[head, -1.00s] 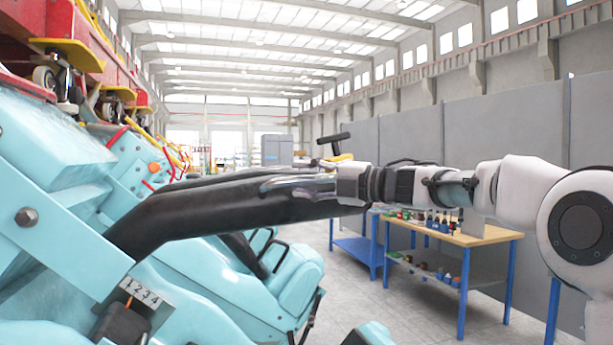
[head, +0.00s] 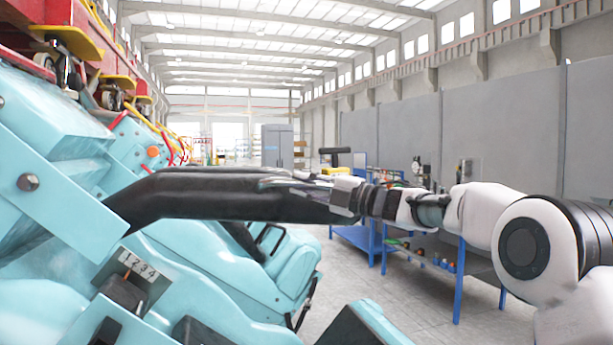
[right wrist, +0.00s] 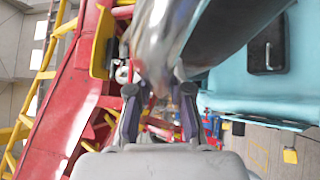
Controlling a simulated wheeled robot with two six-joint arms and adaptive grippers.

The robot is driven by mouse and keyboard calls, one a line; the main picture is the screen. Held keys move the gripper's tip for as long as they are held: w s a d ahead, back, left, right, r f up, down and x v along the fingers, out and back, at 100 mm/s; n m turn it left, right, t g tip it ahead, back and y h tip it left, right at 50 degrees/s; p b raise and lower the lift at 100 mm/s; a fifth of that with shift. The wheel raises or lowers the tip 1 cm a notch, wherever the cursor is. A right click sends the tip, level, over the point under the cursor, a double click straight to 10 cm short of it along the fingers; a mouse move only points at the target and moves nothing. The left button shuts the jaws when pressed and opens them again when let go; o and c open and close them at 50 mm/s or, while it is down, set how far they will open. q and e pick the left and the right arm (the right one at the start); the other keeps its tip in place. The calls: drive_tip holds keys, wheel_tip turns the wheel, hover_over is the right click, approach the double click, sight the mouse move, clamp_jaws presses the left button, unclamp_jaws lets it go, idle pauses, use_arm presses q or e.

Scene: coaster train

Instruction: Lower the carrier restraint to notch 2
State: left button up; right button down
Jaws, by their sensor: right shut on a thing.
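The carrier restraint is a thick black padded bar (head: 225,196) that comes out of the light blue carrier (head: 65,190) at the left and lies nearly level in the head view. Its shiny metal part also shows in the right wrist view (right wrist: 158,40). My right gripper (head: 340,196) is shut on the restraint's outer end; its fingers also show around the metal in the right wrist view (right wrist: 159,93). A grey notch plate (head: 140,268) marked 1 to 4 sits low on the carrier, with a black block beside it. I cannot tell which notch is engaged. My left gripper is not in view.
More light blue seats (head: 260,265) lie beyond and below the restraint. Red track structure (head: 85,25) with yellow parts rises at the upper left. A blue-legged workbench (head: 457,285) stands behind my right arm. Bare grey floor shows between the seats and the bench.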

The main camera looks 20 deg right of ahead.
wheel_tip(320, 180, down, 15)
drive_tip(key=m+t+b, duration=0.3)
drive_tip(key=m+b, duration=0.1)
drive_tip(key=b, duration=1)
drive_tip(key=shift+y, duration=0.3)
drive_tip(key=shift+r, duration=0.1)
drive_tip(key=c, duration=1.1)
unclamp_jaws()
drive_tip(key=shift+a, duration=0.1)
drive_tip(key=shift+o, duration=0.2)
drive_tip(key=shift+s+a+r, duration=0.1)
